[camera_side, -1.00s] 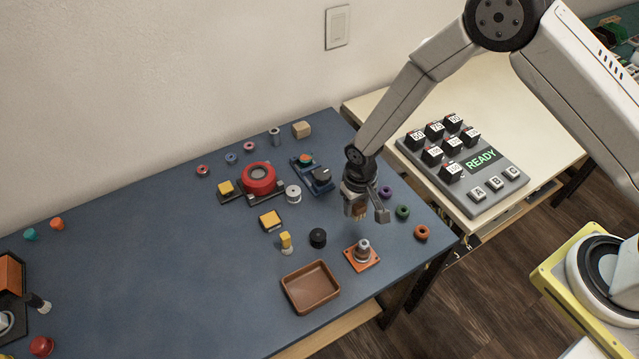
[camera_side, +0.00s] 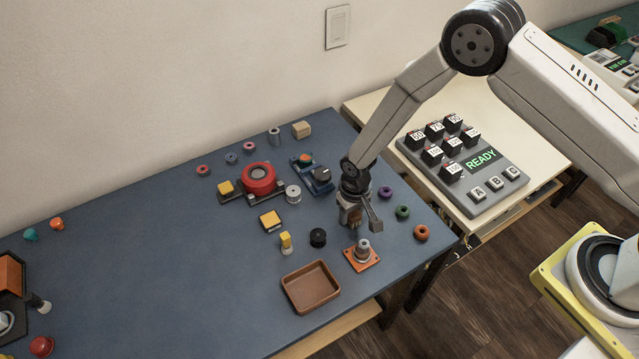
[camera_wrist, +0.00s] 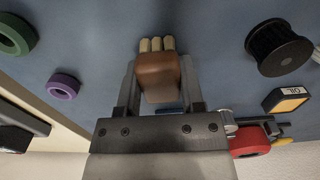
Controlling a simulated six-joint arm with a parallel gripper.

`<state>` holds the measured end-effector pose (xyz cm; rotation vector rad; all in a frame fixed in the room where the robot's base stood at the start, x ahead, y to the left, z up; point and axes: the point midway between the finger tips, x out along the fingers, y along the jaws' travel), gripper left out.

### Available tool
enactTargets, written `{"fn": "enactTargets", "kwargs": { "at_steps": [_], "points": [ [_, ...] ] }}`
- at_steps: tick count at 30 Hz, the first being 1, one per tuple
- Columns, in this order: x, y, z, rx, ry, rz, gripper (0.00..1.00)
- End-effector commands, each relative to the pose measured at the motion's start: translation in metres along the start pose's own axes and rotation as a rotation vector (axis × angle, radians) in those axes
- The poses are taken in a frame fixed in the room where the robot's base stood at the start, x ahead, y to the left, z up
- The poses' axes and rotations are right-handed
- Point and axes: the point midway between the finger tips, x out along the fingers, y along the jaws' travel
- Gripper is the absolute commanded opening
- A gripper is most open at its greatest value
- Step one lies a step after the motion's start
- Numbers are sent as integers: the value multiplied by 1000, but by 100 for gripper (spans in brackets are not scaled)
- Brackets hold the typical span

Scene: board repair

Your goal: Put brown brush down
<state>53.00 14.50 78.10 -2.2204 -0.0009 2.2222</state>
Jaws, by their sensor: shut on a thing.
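The brown brush (camera_wrist: 160,73) is held between the two fingers of my gripper (camera_wrist: 160,95) in the wrist view. Its brown body is between the fingers and its pale bristle tufts (camera_wrist: 157,44) stick out past them. In the side view my gripper (camera_side: 354,216) is low over the right part of the blue table, behind the orange plate. The brush is mostly hidden by the fingers there. I cannot tell whether the brush touches the table.
An orange plate with a metal post (camera_side: 362,254) stands just in front of my gripper. A black spool (camera_side: 318,237) is to its left. Purple (camera_side: 385,193), green (camera_side: 403,212) and orange (camera_side: 421,232) rings lie to its right. A brown tray (camera_side: 310,287) is at the front.

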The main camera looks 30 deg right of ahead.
Motion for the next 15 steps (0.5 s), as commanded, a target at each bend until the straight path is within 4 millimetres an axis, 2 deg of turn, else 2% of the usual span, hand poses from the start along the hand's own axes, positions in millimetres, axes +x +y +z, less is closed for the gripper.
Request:
{"fn": "enactTargets", "kwargs": {
  "at_steps": [8, 9, 12, 15],
  "points": [
    [3, 0, 0, 0, 0, 0, 2],
    [3, 0, 0, 0, 1, 0, 56],
    [2, 0, 0, 0, 1, 0, 85],
    [2, 0, 0, 0, 1, 0, 85]
  ]
}}
